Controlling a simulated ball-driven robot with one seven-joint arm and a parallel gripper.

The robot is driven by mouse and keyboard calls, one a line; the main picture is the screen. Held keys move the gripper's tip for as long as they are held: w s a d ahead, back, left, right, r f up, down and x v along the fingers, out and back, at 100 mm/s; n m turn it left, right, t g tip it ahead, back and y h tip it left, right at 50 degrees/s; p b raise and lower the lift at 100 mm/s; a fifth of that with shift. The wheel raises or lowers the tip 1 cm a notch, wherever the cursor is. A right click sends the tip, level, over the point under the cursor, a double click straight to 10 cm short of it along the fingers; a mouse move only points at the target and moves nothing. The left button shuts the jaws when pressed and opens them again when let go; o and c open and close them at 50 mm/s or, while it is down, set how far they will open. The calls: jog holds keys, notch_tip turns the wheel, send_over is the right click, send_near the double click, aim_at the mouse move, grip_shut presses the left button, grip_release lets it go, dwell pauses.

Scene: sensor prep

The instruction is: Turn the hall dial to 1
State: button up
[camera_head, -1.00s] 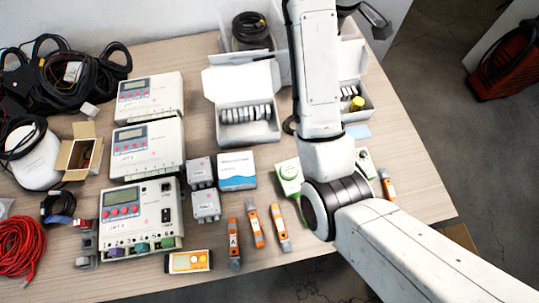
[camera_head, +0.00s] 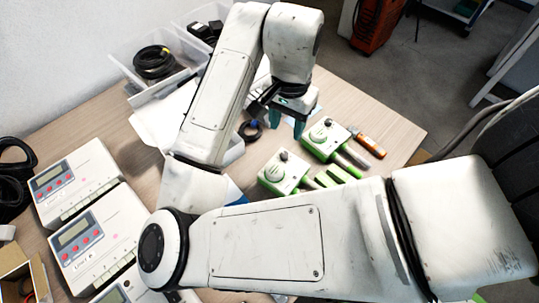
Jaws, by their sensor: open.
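Two white-and-green boxes stand on the table in the head view, the nearer box (camera_head: 287,176) and the farther box (camera_head: 325,139). Each has a small dark-topped knob, one on the nearer box (camera_head: 283,155) and one on the farther box (camera_head: 329,122). I cannot read any label or numbers, so I cannot tell which is the hall dial or where it points. My gripper (camera_head: 286,117) points down with its teal fingers apart and empty. In the picture it is just left of the farther box and above the nearer one, apparently clear of both.
White control units (camera_head: 80,188) stand at the left. A clear bin (camera_head: 146,91) with a black cable coil is at the back. An orange-and-black tool (camera_head: 370,146) lies right of the farther box. My arm covers the front of the table.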

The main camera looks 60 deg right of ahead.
aim_at(284, 154)
notch_tip(284, 154, down, 10)
jog(key=shift+f+b, duration=0.25)
jog(key=shift+b, duration=0.8)
grip_shut()
